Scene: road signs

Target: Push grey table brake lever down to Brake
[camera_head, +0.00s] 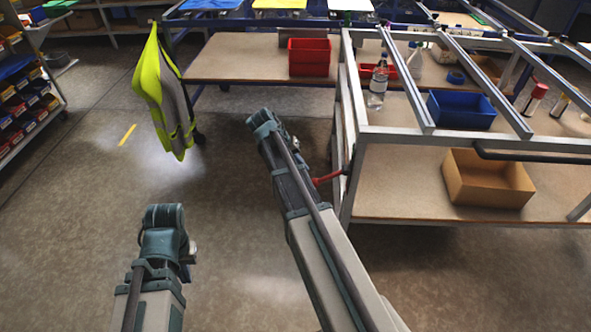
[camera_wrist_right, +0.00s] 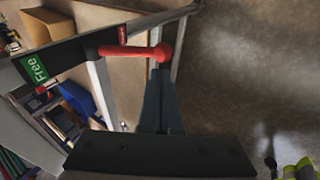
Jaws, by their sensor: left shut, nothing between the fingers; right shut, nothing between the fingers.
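The brake lever is a red bar with a round red knob, and in the right wrist view the lever (camera_wrist_right: 135,51) reaches out from a dark plate. A green "Free" label (camera_wrist_right: 37,68) is on that plate. In the head view the lever (camera_head: 328,178) sticks out left from the grey table's (camera_head: 345,130) near left leg. My right gripper (camera_wrist_right: 159,75) is shut and empty, its tips right at the knob; I cannot tell whether they touch. In the head view it is mostly hidden by its arm. My left gripper (camera_head: 189,252) is shut, low over the floor, away from the table.
The grey table holds a blue bin (camera_head: 461,109), a bottle (camera_head: 378,82) and, on its lower shelf, a cardboard box (camera_head: 487,180). A yellow vest (camera_head: 163,95) hangs from another table with a red bin (camera_head: 309,57). The floor on the left is open.

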